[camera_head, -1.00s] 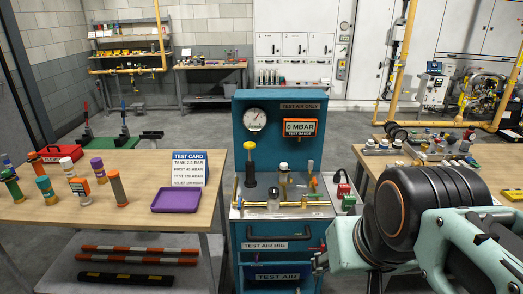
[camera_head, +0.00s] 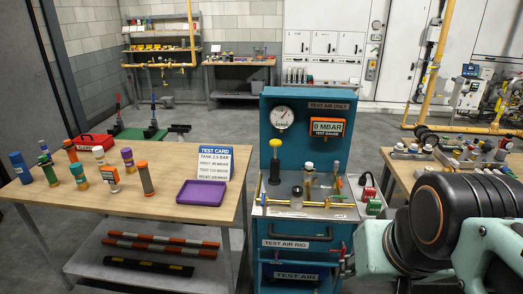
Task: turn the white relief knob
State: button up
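The test air rig (camera_head: 375,97) is a blue-green cabinet with a grey ledge in the middle of the view. A small knob with a whitish top (camera_head: 308,168) stands upright at the back of the ledge, below the gauge display. It looks like the white relief knob, but it is too small to tell its setting. My arm (camera_head: 440,220) fills the lower right, with a black round joint and pale green links. My gripper does not clearly show, and nothing of mine is seen touching the knob.
A yellow-topped plunger (camera_head: 275,160), brass pipe (camera_head: 290,204) and dark fitting (camera_head: 297,192) crowd the ledge. A display (camera_head: 328,127) reads 0 MBAR. A left table (camera_head: 140,215) holds several cylinders, a purple tray (camera_head: 202,192) and a test card (camera_head: 214,163). Another table (camera_head: 398,170) stands right.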

aim_at(308, 166)
jog(key=i+z, duration=0.15)
jog(key=i, duration=0.55)
jog(key=i+j+z, duration=0.2)
jog(key=i, duration=0.55)
jog(key=i+j, duration=0.2)
jog(key=i, duration=0.15)
